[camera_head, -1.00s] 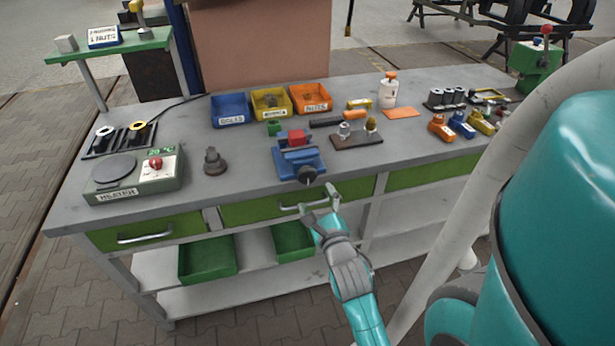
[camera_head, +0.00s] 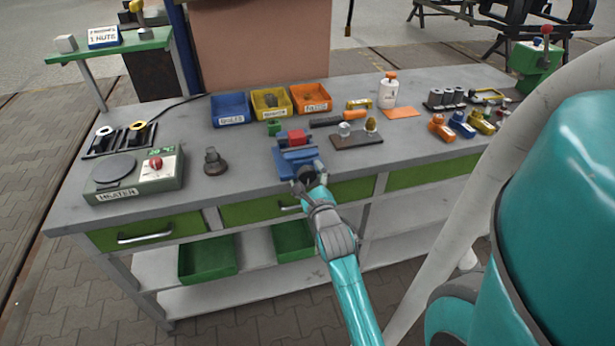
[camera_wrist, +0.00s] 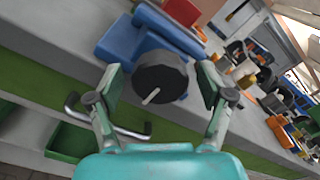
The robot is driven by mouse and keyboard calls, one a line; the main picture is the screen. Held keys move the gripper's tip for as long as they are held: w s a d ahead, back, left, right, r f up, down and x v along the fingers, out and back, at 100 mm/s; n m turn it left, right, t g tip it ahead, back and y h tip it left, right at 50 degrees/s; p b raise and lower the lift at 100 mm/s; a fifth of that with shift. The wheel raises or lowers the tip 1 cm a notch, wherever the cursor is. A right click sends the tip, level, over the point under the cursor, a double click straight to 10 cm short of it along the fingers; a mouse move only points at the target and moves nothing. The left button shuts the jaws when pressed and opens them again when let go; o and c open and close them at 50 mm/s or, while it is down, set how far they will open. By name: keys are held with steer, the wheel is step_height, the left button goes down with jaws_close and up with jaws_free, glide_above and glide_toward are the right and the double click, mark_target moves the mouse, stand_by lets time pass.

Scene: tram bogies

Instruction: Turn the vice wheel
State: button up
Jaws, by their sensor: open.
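The blue vice (camera_head: 290,158) is at the front edge of the workbench, with a red block (camera_head: 297,136) at its top. Its dark round wheel (camera_wrist: 160,78) faces my gripper and has a small pale handle (camera_wrist: 151,96) sticking out. My gripper (camera_head: 308,174) is at the front of the vice and partly hides the wheel in the head view. In the wrist view my gripper (camera_wrist: 163,86) is open, with one finger on each side of the wheel. Gaps show between the fingers and the wheel, so I see no grip on it.
Below the vice is a green drawer with a metal handle (camera_wrist: 105,122). A dark fitting (camera_head: 214,162) and the heater (camera_head: 135,175) stand to the left. A small board (camera_head: 357,141) with fittings lies to the right. Blue (camera_head: 229,110), yellow and orange bins stand behind.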

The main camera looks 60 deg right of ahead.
steer(key=c, duration=1.2)
steer(key=shift+o, duration=0.2)
steer(key=shift+n, duration=0.3)
